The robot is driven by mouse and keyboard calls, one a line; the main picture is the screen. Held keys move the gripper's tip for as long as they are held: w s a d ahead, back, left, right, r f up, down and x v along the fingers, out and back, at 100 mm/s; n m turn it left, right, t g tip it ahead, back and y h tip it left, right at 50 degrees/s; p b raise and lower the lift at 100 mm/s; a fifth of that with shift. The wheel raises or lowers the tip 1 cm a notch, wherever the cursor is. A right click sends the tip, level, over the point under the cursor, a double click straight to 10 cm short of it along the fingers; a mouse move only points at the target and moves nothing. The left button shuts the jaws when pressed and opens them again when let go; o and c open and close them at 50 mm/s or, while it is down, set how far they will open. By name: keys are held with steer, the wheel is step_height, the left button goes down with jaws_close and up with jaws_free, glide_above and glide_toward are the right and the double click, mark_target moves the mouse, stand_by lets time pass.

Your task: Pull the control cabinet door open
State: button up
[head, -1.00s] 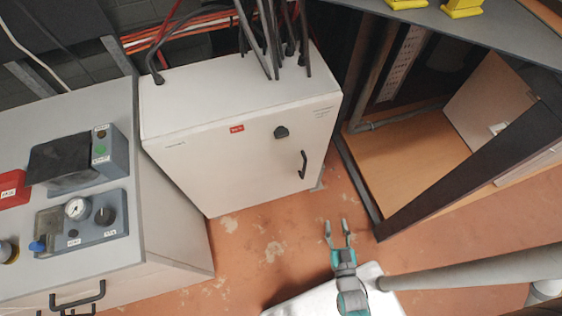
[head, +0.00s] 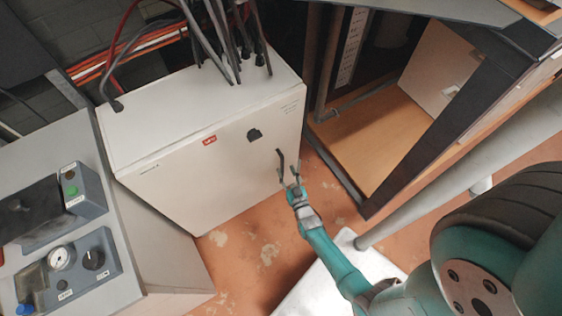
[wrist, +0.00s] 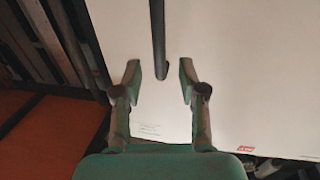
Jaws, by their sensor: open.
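The control cabinet is a white box whose door (head: 200,180) looks closed flush with its body. The door's dark bar handle (head: 280,160) is near its right edge. My gripper (head: 288,176) is at the lower part of the handle in the head view. In the wrist view my gripper (wrist: 160,74) is open, with one finger on each side of the handle (wrist: 158,35). The handle's end lies between the fingertips, with gaps on both sides. The pale door (wrist: 240,60) fills most of that view. Contact with the door cannot be told.
A dark knob (head: 254,136) and a red label (head: 209,139) are on the door. Cables enter the cabinet's top. A grey console (head: 140,250) stands at left. An open wooden compartment (head: 385,140) and a slanting pipe (head: 450,180) are at right. Floor below the door is clear.

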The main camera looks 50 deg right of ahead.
mark_target(283, 163)
steer(key=shift+x, duration=2.75)
jaws_close()
